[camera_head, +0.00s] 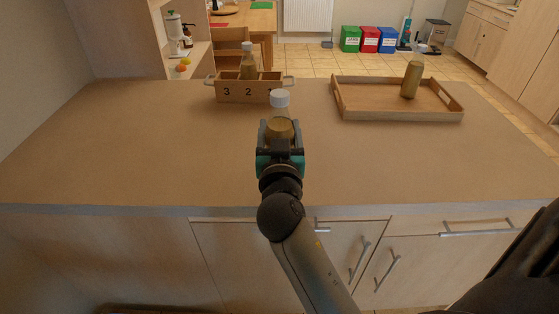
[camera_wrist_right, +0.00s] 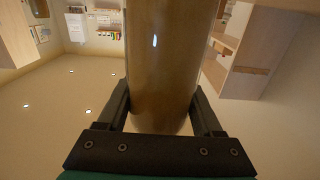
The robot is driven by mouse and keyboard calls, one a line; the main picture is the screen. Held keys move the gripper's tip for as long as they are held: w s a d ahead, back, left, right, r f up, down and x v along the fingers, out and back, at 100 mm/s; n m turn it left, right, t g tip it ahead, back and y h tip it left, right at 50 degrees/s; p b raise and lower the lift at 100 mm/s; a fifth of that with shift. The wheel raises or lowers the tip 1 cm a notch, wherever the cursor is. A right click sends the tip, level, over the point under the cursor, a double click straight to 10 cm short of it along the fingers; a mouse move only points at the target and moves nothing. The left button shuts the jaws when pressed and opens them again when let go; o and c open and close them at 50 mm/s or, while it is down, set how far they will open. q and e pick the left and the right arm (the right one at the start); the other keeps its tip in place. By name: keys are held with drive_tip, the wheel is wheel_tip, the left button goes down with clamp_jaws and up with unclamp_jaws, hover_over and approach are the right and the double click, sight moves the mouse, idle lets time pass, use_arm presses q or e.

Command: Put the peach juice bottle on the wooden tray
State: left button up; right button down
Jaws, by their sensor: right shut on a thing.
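My right gripper (camera_head: 280,152) is shut on a bottle (camera_head: 280,125) with a white cap and an amber-brown body, over the middle of the counter. In the right wrist view the bottle (camera_wrist_right: 160,60) stands between the two fingers (camera_wrist_right: 163,115). It looks upright; I see no label, and its base is hidden, so I cannot tell whether it touches the counter. The wooden tray (camera_head: 392,112) lies to the right and farther back. A gold-brown bottle or can (camera_head: 411,80) stands in it, towards its right side. My left gripper is not in view.
A wooden crate (camera_head: 236,94) with numbered compartments stands behind the held bottle, with another bottle (camera_head: 249,64) in its middle compartment. The tray has raised walls; its left and middle floor is bare. The counter (camera_head: 150,150) is clear to the left and front right.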

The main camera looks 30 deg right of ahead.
drive_tip(key=shift+f, duration=0.8)
wheel_tip(320, 180, down, 4)
drive_tip(key=shift+r+b, duration=0.25)
drive_tip(key=shift+b, duration=0.75)
drive_tip(key=shift+f, duration=0.35)
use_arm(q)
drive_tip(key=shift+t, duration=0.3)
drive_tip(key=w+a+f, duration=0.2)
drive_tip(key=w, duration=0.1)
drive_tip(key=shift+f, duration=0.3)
use_arm(e)
drive_tip(key=shift+f, duration=0.1)
drive_tip(key=shift+c, duration=2.3)
unclamp_jaws()
drive_tip(key=shift+f, duration=0.1)
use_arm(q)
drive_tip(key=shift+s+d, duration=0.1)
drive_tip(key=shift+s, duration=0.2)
use_arm(e)
drive_tip(key=o, duration=0.4)
